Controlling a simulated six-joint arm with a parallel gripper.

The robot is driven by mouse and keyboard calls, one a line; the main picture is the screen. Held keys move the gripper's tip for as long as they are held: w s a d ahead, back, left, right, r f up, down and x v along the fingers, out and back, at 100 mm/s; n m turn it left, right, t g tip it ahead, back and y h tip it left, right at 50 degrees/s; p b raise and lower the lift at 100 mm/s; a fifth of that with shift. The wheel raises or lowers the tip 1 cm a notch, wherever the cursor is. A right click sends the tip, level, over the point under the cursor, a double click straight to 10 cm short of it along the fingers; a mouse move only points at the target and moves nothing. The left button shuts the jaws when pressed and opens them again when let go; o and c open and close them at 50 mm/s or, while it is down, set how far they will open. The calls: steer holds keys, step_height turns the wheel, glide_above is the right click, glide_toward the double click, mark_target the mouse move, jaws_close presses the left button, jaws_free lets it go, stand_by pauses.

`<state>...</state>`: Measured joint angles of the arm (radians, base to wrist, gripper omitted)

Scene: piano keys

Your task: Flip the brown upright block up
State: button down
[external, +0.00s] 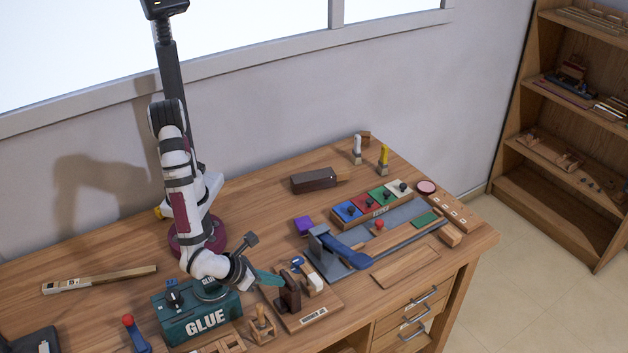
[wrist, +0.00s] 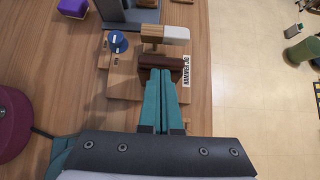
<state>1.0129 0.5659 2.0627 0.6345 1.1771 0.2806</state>
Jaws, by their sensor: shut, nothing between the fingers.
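The brown block (external: 289,293) stands on a small labelled wooden board (external: 318,306) near the front of the bench. In the wrist view the brown block (wrist: 160,62) lies across the picture just beyond my fingertips. My gripper (external: 279,281) has teal fingers, shut together and empty, reaching to the near side of the block. In the wrist view the gripper (wrist: 159,76) meets the block's edge; I cannot tell if it touches. The block's lower part is partly hidden by the fingers in the wrist view.
A wooden block with a white end (external: 314,281) and a blue knob (wrist: 118,43) share the board. A green glue box (external: 200,316) stands left of it. A grey stand with a blue lever (external: 340,246) is behind it. A small wooden stand (external: 262,327) is in front.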

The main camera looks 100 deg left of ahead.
steer(key=shift+w+a, duration=1.45)
steer(key=s+d, duration=0.3)
glide_toward(289, 276)
steer(key=s+d, duration=0.1)
steer(key=s+d+r, duration=0.1)
steer(key=s+d, duration=0.1)
steer(key=shift+d+r, duration=0.1)
steer(key=shift+r, duration=0.1)
